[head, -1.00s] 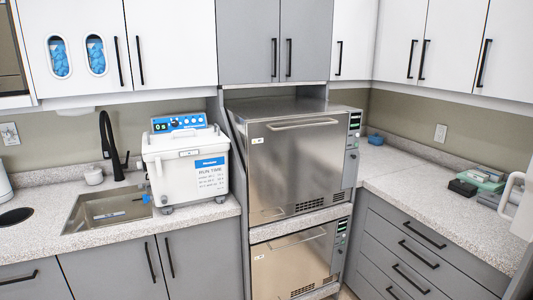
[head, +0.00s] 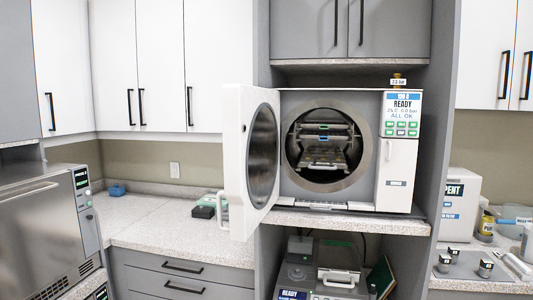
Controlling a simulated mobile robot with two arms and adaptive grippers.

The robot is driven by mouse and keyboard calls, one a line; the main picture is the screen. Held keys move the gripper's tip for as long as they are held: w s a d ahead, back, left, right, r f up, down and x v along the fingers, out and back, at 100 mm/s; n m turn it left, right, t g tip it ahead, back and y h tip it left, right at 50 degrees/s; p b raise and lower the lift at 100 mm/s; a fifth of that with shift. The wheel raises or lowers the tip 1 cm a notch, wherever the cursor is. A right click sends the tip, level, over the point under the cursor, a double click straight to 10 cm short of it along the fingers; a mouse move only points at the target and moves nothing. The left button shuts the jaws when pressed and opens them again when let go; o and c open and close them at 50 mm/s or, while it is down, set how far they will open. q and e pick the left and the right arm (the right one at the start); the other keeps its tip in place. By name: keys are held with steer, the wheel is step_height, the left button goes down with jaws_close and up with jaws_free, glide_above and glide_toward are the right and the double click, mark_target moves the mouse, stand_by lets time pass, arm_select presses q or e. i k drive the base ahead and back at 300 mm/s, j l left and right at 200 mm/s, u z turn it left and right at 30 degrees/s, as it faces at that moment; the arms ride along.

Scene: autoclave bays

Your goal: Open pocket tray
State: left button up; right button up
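A white autoclave (head: 398,165) stands on a shelf right of centre. Its round-windowed door (head: 262,155) is swung open to the left. Metal racks or trays (head: 325,158) sit inside the round chamber. A dark case (head: 203,212) and a light green item lie on the left counter, partly hidden by the open door. I cannot tell which of these, if any, is the pocket tray. Neither of my grippers is in view.
The open door juts out over the counter's edge. A steel sterilizer (head: 40,235) stands at far left. Below the autoclave is another device (head: 340,280). Small metal containers (head: 485,268) and bottles stand on the right counter. The left counter (head: 150,225) is mostly clear.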

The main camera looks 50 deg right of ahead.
mark_target(323, 157)
steer(key=i+z, duration=0.1)
steer(key=z, duration=0.35)
steer(key=i+j+z, duration=0.1)
steer(key=z, duration=0.4)
steer(key=j+z, duration=0.15)
steer(key=z, duration=0.3)
steer(key=i+j+z, duration=0.1)
steer(key=z, duration=0.4)
steer(key=i+j+z, duration=0.1)
steer(key=j+z, duration=0.2)
steer(key=j, duration=0.55)
steer(key=j+z, duration=0.3)
steer(key=j, duration=0.5)
steer(key=i+j, duration=0.15)
steer(key=i, duration=0.3)
steer(key=i+j, duration=0.1)
steer(key=i, duration=0.4)
steer(key=l, duration=0.85)
steer(key=i+l, duration=0.1)
steer(key=l, duration=0.25)
steer(key=i+l, duration=0.1)
steer(key=l, duration=0.25)
